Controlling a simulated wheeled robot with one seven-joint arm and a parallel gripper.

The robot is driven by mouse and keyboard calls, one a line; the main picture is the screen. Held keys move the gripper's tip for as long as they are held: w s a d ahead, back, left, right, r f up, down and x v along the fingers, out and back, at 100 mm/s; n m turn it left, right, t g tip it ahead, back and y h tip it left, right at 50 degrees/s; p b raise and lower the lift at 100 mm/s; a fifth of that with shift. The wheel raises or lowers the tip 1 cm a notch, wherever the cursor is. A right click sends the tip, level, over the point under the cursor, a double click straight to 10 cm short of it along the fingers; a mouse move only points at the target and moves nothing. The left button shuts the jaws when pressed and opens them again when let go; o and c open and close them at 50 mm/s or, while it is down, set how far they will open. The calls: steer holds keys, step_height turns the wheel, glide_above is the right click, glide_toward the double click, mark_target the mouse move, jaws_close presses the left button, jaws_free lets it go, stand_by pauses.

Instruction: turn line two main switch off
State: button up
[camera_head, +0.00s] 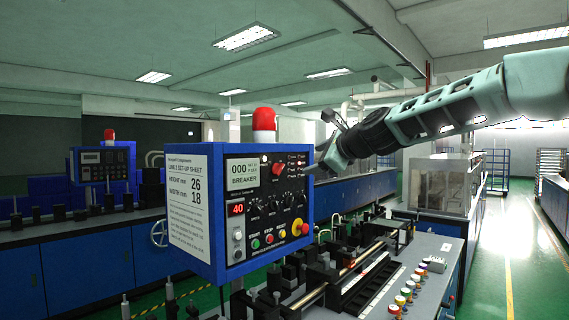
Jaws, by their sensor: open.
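A blue control box (215,264) stands at the centre, with a black front panel and a set-up sheet (189,200) on its left side. The sheet's small heading is hard to read; its line number looks like 2. No label naming a main switch is legible. My gripper (324,145) is open and empty, just right of the box's upper front, apart from the red knob.
A red emergency-stop button on yellow (297,227) sits low on the panel, near small coloured buttons. A red beacon (264,124) tops the box. Another control box (104,166) stands at the far left. Machinery (370,280) fills the space below my arm.

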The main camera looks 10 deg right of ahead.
steer(key=p, duration=1.1)
glide_toward(281, 170)
steer(key=x, duration=0.6)
steer(key=shift+w+r, duration=0.1)
steer(key=shift+w, duration=0.25)
steer(key=shift+w+a+f, duration=0.2)
steer(key=shift+w+f, duration=0.15)
steer(key=shift+w, duration=0.2)
steer(key=shift+c, duration=0.3)
steer(key=c, duration=0.9)
